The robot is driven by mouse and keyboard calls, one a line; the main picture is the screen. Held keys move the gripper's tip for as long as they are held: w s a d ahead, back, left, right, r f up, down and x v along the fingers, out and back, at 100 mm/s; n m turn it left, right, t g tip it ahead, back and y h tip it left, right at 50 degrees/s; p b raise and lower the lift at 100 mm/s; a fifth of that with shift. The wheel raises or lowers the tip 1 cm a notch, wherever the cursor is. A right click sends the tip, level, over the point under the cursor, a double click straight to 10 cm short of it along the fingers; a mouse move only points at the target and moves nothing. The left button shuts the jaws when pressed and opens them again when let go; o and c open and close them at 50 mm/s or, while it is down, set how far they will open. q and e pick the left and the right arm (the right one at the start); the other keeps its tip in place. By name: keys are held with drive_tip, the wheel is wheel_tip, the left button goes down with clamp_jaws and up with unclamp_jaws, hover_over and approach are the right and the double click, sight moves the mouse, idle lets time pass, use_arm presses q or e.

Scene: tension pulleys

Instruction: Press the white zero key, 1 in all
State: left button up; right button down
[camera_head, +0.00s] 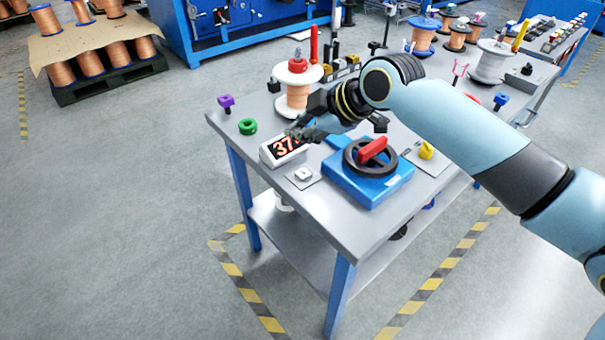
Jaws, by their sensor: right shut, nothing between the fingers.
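The white zero key (303,174) sits on a small grey plate on the table, in front of the white display box (269,154). The box shows red digits starting "37"; the rest is hidden behind my gripper. My right gripper (298,135) is shut and empty, over the right part of the display, behind and above the key. I cannot tell whether it touches the box. My left gripper is not in view.
A blue block with a black handwheel and red handle (372,150) stands right of the key. A green ring (247,127), a purple knob (226,102) and a copper spool (297,82) are on the table (330,222). A yellow piece (427,150) lies further right.

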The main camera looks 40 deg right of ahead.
sight(301, 175)
wheel_tip(301, 175, down, 3)
drive_tip(key=shift+r+b, duration=0.15)
drive_tip(key=shift+b, duration=0.85)
wheel_tip(301, 175, down, 5)
drive_tip(key=b, duration=0.4)
use_arm(q)
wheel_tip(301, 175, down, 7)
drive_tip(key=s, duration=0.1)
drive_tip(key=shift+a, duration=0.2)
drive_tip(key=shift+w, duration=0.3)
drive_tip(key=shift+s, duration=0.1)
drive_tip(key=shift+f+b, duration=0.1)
drive_tip(key=shift+b, duration=0.2)
use_arm(e)
drive_tip(key=shift+f, duration=0.5)
